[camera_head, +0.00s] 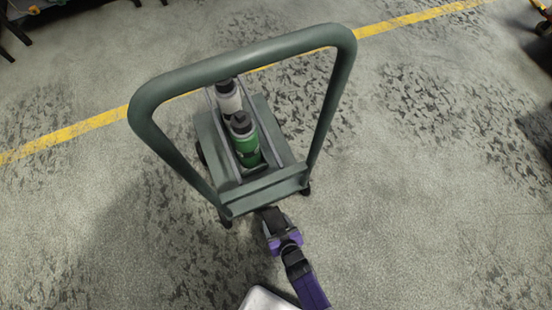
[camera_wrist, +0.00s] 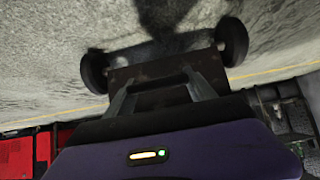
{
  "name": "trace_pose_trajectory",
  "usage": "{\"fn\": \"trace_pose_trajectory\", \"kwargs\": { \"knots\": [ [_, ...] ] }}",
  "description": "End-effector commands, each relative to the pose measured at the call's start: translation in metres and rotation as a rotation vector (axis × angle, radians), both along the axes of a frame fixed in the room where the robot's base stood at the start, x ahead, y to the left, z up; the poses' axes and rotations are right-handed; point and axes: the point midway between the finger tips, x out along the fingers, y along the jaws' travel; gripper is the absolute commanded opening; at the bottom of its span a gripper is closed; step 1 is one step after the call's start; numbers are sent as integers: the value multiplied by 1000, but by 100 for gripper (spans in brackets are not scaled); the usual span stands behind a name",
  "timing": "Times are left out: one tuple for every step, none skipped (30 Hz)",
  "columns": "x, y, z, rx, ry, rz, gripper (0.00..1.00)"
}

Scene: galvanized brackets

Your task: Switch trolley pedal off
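The trolley is dark green, with a large tubular push handle (camera_head: 240,58) and a low deck (camera_head: 275,115). It stands on the floor in the head view. My gripper (camera_head: 268,214) is low at the near edge of the trolley, just below its front crossbar (camera_head: 265,190). In the wrist view my gripper (camera_wrist: 160,84) has its two fingers apart. A dark brown plate (camera_wrist: 150,72) lies just beyond the fingers, between two black wheels (camera_wrist: 231,41). I cannot tell whether this plate is the pedal, or whether the fingers touch it. No pedal is clearly seen in the head view.
A green bottle (camera_head: 243,143) and a grey-white bottle (camera_head: 229,100) stand on the trolley between rails. A yellow line (camera_head: 65,133) crosses the worn concrete floor. The floor left and right of the trolley is clear. Red objects (camera_wrist: 85,138) show in the wrist view.

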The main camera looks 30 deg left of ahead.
Motion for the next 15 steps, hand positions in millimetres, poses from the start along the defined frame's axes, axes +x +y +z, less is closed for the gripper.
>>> {"fn": "trace_pose_trajectory", "kwargs": {
  "knots": [
    [0,0,0,-1,0,2,73],
    [0,0,0,-1,-1,2,79],
    [0,0,0,0,0,1,85],
    [0,0,0,0,0,1,85],
    [0,0,0,0,0,1,85],
    [0,0,0,0,-1,1,85],
    [0,0,0,0,-1,1,85],
    [0,0,0,0,0,0,85],
    [0,0,0,0,0,0,85],
    [0,0,0,0,0,0,85],
    [0,0,0,0,0,0,85],
    [0,0,1,1,-1,0,85],
    [0,0,1,1,-1,0,85],
    [-1,-1,2,0,1,-1,85],
    [-1,-2,4,0,1,-1,85]
  ]
}}
